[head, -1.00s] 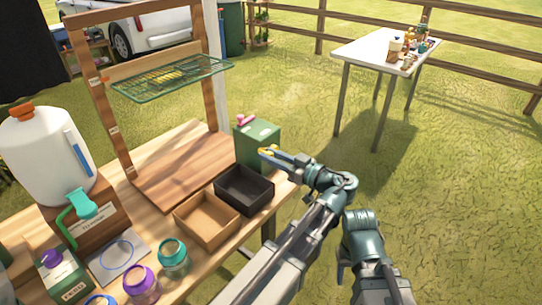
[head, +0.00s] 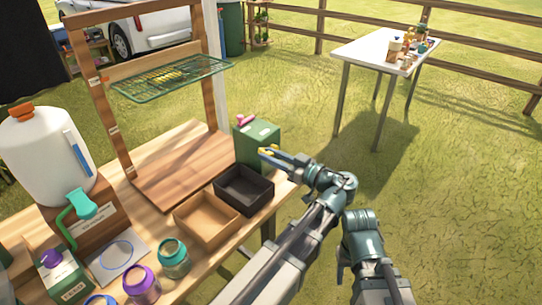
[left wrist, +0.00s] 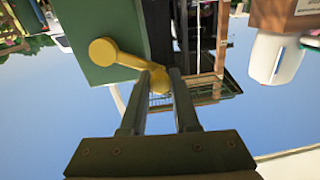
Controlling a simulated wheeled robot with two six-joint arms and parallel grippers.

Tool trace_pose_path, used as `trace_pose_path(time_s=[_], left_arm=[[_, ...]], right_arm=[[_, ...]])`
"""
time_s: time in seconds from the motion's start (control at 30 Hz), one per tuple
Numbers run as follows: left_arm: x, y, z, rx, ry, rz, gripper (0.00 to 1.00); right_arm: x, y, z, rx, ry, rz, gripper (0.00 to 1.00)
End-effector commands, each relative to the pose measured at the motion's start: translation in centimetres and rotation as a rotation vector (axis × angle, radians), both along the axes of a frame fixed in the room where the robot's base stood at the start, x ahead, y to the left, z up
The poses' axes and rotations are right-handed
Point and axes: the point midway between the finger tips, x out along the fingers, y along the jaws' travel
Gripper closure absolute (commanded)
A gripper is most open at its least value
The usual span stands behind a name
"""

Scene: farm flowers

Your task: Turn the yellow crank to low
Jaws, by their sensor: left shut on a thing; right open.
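The yellow crank (left wrist: 125,58) sits on a green box (head: 257,146) at the right end of the workbench. In the left wrist view its arm slants from a round hub to a knob (left wrist: 159,80). My left gripper (left wrist: 158,88) is shut on that knob. In the head view, the gripper (head: 272,153) covers most of the crank at the box's near side. A green wire rack (head: 195,77) with yellow pieces on it is near the top of a wooden frame (head: 82,75). Small labels on the frame's post are too small to read. My right gripper's fingers cannot be made out.
A black tray (head: 243,200) and a tan tray (head: 205,231) lie close to my left gripper. Jars, a carton and a white jug (head: 42,150) stand at the left. A white table (head: 365,55) stands farther off on grass.

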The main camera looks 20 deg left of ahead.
Motion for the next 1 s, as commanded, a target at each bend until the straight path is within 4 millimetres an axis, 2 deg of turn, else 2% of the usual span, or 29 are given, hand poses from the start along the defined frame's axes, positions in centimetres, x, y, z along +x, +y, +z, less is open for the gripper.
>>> trace_pose_path(time_s=[0.47,1.0], left_arm=[[-0.3,0.1,-0.6,-0.020,-0.058,0.001,1.00],[-1.1,0.4,-3.4,-0.152,-0.415,0.002,1.00]], right_arm=[[0.0,0.0,-0.5,0.000,0.000,0.000,0.50],[0.0,0.0,-2.8,0.000,0.000,0.000,0.50]])
